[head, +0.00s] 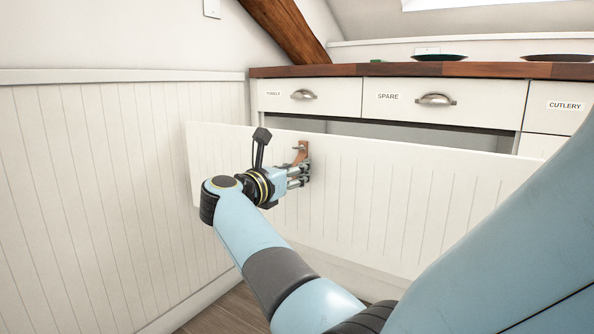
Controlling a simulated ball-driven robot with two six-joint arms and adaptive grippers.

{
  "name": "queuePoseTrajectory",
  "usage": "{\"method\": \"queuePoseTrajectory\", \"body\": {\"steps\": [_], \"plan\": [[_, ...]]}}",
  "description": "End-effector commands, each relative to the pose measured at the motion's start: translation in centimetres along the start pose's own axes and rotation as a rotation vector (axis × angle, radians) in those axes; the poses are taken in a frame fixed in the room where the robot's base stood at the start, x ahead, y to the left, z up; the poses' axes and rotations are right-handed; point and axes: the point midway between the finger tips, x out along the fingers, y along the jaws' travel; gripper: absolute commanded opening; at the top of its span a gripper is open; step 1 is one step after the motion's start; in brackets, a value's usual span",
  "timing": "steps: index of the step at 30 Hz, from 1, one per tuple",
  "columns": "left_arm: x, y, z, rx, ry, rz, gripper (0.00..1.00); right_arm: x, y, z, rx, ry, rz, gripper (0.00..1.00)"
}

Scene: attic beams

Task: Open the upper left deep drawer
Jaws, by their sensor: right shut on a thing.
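A wide white panelled drawer front (400,195) stands out from the cabinet, below the small top drawers. A dark gap shows behind its top edge, so this deep drawer is partly open. My right gripper (303,172) is at the left part of this front, shut on its brown handle (302,150). The gripper hides the lower part of the handle. The drawer's inside is mostly hidden behind the front. My left gripper is not in view.
Small drawers labelled SPARE (415,98) and CUTLERY (562,106) sit shut under the wooden worktop (420,69). Dark plates (440,57) lie on top. A panelled wall (100,190) closes the left side. Some floor (225,312) shows at the bottom.

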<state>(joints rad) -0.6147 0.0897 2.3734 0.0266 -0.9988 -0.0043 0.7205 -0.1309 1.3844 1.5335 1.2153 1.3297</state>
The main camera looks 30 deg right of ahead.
Motion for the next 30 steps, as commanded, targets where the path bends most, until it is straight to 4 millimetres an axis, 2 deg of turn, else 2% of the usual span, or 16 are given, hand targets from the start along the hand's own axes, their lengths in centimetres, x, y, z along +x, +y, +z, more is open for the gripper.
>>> {"method": "queuePoseTrajectory", "body": {"steps": [1, 6, 14, 17, 30], "plan": [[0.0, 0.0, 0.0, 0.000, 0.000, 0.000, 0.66, -0.1, 0.3, 0.2, 0.001, -0.001, 0.009, 0.21], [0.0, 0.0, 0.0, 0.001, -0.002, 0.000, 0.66, 0.0, 0.2, 0.1, 0.001, -0.001, 0.007, 0.43], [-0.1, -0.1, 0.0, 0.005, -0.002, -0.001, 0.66, 0.0, 0.1, 0.1, 0.001, -0.001, 0.004, 0.44], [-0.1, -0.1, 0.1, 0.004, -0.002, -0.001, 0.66, 0.0, 0.1, 0.7, 0.002, -0.001, 0.004, 0.44], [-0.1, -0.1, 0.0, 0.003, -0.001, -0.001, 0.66, -0.1, 0.3, 8.7, 0.004, -0.002, 0.006, 0.44]]}}
